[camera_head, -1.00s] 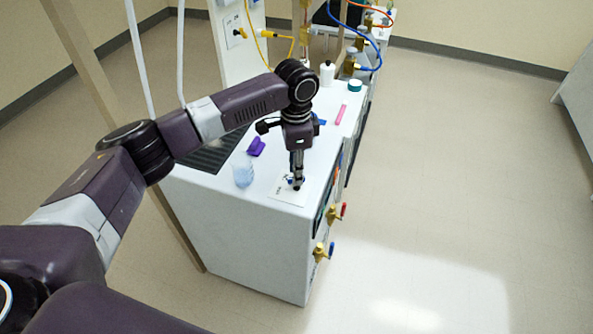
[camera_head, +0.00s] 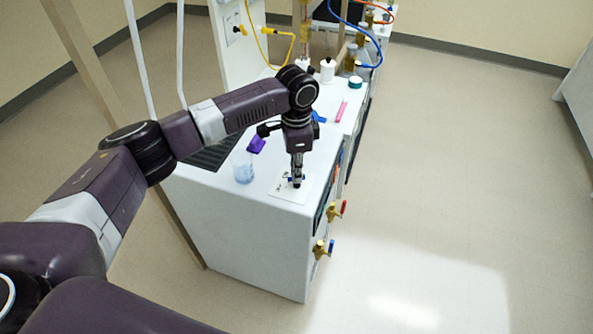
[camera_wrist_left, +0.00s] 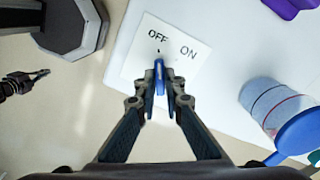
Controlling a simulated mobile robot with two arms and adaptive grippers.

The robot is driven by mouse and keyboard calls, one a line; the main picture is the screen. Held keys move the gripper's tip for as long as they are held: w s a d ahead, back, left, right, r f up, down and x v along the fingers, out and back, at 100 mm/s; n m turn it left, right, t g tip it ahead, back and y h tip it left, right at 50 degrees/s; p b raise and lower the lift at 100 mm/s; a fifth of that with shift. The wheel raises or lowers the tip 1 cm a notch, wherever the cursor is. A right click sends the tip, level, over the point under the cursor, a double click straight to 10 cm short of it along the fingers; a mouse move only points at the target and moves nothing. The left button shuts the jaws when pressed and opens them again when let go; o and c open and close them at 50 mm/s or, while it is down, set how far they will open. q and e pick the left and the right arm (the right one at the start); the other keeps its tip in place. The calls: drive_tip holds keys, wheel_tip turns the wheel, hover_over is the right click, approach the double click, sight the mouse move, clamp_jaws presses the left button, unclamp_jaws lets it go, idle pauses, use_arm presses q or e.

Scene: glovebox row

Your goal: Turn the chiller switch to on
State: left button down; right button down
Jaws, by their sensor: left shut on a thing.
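The chiller switch is a blue knob (camera_wrist_left: 160,75) on a white plate (camera_wrist_left: 137,62) marked OFF and ON. In the left wrist view the knob stands nearly upright in the picture, its far end below the word OFF and a small black mark. ON is to its right. My left gripper (camera_wrist_left: 160,88) is shut on the knob, with one finger on each side. In the head view the left gripper (camera_head: 297,184) points down at the plate (camera_head: 286,194) on the white cabinet's top, and its fingers hide most of the knob. My right gripper is not in view.
A clear beaker (camera_head: 243,170) and a purple object (camera_head: 256,145) stand left of the gripper. A pink strip (camera_head: 341,111) and a white bottle (camera_head: 327,72) are farther back. Brass valves (camera_head: 320,250) stick out from the cabinet's right side. The floor at right is clear.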

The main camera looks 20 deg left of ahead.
use_arm(q)
drive_tip(key=shift+r+m+p, duration=0.15)
drive_tip(key=shift+m+p, duration=1)
drive_tip(key=shift+m, duration=0.05)
drive_tip(key=shift+m+p, duration=0.75)
drive_tip(key=shift+m, duration=0.75)
drive_tip(key=shift+w, duration=0.1)
drive_tip(key=c, duration=2)
unclamp_jaws()
drive_tip(key=shift+c, duration=0.2)
wheel_tip(320, 180, up, 12)
